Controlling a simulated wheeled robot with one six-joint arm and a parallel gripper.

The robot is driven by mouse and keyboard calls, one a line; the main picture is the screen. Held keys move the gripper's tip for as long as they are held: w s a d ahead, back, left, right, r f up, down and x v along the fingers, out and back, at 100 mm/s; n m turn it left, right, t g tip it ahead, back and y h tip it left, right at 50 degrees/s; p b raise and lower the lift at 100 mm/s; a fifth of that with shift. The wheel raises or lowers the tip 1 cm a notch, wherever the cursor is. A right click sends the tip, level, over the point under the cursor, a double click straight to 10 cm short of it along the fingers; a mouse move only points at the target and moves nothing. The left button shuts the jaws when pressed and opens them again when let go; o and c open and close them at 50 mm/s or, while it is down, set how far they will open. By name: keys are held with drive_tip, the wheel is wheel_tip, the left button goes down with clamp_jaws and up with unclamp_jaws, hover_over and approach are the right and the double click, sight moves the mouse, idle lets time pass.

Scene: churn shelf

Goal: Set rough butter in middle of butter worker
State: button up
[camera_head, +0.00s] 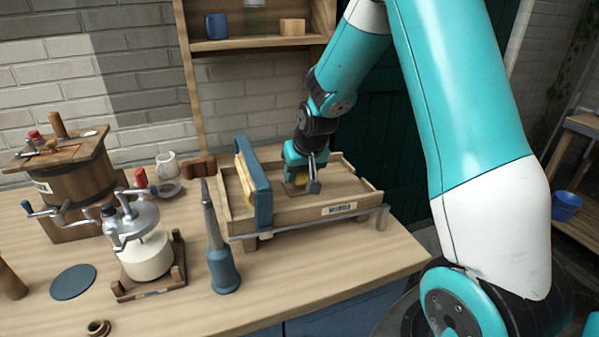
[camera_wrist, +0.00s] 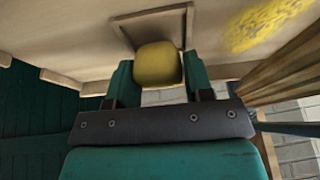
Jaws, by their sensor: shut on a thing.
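The butter worker (camera_head: 285,212) is a shallow wooden tray on the bench, with a label on its front wall. A blue-framed roller (camera_head: 257,188) stands across its left part. My gripper (camera_head: 303,179) reaches down into the tray, right of the roller. It is shut on the rough butter (camera_wrist: 158,65), a rounded yellow lump, which shows between both fingers in the wrist view. A square marked patch (camera_wrist: 125,28) of the tray floor lies right by the lump. I cannot tell whether the lump touches the floor.
A yellow smear (camera_wrist: 262,22) lies on the tray floor. Left of the tray stand a blue-based tool (camera_head: 223,270), a glass churn (camera_head: 145,255) and a wooden barrel churn (camera_head: 78,190). A shelf (camera_head: 255,43) hangs behind. The bench front is mostly clear.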

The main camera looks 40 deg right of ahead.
drive_tip(key=shift+f+b, duration=0.55)
drive_tip(key=shift+f, duration=0.15)
idle(0.7)
drive_tip(key=o, duration=1)
drive_tip(key=shift+c, duration=0.2)
drive_tip(key=c, duration=0.4)
drive_tip(key=shift+o, duration=0.2)
drive_tip(key=shift+r, duration=0.1)
drive_tip(key=shift+p+v, duration=2.35)
drive_tip(key=shift+v, duration=0.8)
drive_tip(key=shift+w, duration=0.1)
